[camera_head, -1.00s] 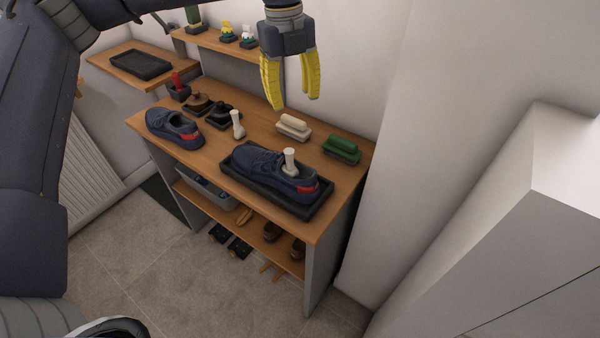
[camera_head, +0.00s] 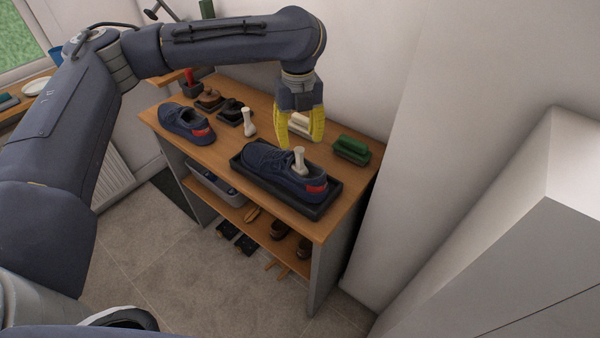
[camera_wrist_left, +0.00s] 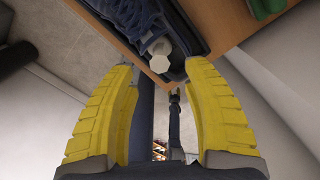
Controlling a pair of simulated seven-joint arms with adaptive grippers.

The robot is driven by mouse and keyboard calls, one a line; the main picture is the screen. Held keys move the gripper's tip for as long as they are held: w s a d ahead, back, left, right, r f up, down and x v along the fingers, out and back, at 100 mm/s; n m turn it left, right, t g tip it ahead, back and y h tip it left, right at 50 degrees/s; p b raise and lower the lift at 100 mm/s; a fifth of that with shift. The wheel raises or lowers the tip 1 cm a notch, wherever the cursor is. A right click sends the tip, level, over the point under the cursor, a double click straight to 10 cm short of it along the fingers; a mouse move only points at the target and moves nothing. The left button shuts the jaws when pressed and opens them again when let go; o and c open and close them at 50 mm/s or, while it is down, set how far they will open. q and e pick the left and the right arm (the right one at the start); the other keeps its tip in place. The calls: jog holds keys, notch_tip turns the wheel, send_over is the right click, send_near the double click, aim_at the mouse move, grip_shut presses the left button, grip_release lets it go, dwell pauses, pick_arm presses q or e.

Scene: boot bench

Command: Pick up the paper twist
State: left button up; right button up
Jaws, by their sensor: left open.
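A white paper twist (camera_head: 299,161) stands upright in the opening of the blue shoe (camera_head: 268,165) with a red heel patch, which sits in a black tray (camera_head: 238,174). A second similar white twist (camera_head: 249,122) stands on the bench to the left. My left gripper (camera_head: 300,142) has yellow fingers, is open and empty, and points down just above the twist in the shoe. In the left wrist view the twist's pale top (camera_wrist_left: 160,62) shows between the fingertips (camera_wrist_left: 161,72). It looks apart from both fingers. My right gripper is not in view.
Another blue shoe (camera_head: 184,124) stands at the bench's left end. A green brush (camera_head: 351,149) lies right of the gripper; a cream brush (camera_head: 299,124) is partly hidden behind its fingers. A wall rises behind the bench (camera_head: 325,225).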

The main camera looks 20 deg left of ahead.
aim_at(299, 150)
pick_arm(q)
jog(key=shift+s+f, duration=0.1)
jog(key=shift+f, duration=2.85)
grip_shut()
